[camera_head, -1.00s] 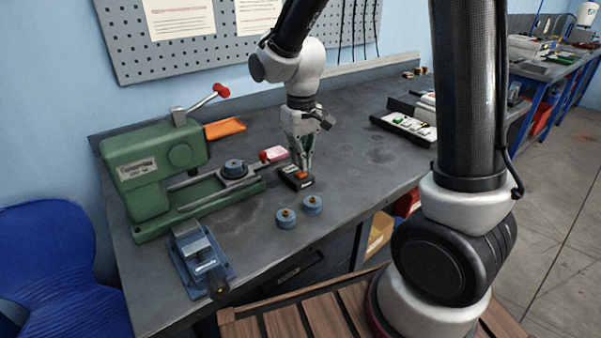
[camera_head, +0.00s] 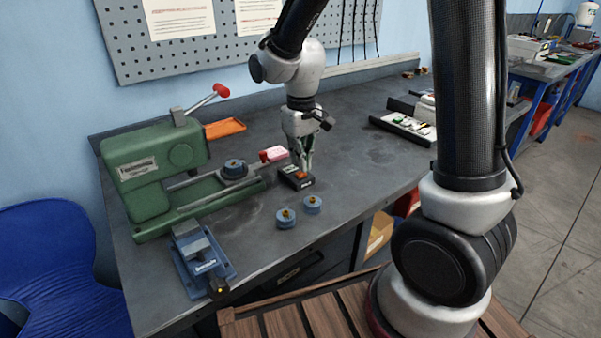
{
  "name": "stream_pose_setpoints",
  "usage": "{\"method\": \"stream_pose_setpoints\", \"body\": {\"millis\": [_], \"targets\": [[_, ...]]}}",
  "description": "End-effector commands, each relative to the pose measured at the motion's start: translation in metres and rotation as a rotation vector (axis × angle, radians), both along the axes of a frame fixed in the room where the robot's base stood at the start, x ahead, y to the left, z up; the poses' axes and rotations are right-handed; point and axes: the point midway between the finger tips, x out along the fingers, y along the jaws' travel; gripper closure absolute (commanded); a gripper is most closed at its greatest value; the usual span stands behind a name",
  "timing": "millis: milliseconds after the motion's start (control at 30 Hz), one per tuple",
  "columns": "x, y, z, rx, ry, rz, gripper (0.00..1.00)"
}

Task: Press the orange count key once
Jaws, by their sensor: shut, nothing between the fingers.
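The orange count key (camera_head: 301,175) is on top of a small black counter box (camera_head: 296,181) on the grey bench. My gripper (camera_head: 306,170) points down, shut and empty, with its fingertips at the back right of the orange key. From this view I cannot tell whether the tips touch the key or hover just above it. The fingers hide part of the box's far side.
A green machine (camera_head: 155,180) and a blue vise (camera_head: 203,263) stand to the left. A red-and-white box (camera_head: 273,154) lies behind. The bench to the right is clear up to a tray (camera_head: 405,127).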

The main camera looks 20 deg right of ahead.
Motion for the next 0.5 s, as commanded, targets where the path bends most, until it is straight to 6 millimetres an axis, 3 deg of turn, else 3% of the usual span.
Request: {"method": "stream_pose_setpoints", "body": {"millis": [500], "targets": [[0.0001, 0.0, -0.0079, 0.0, 0.0, 0.0, 1.0]]}}
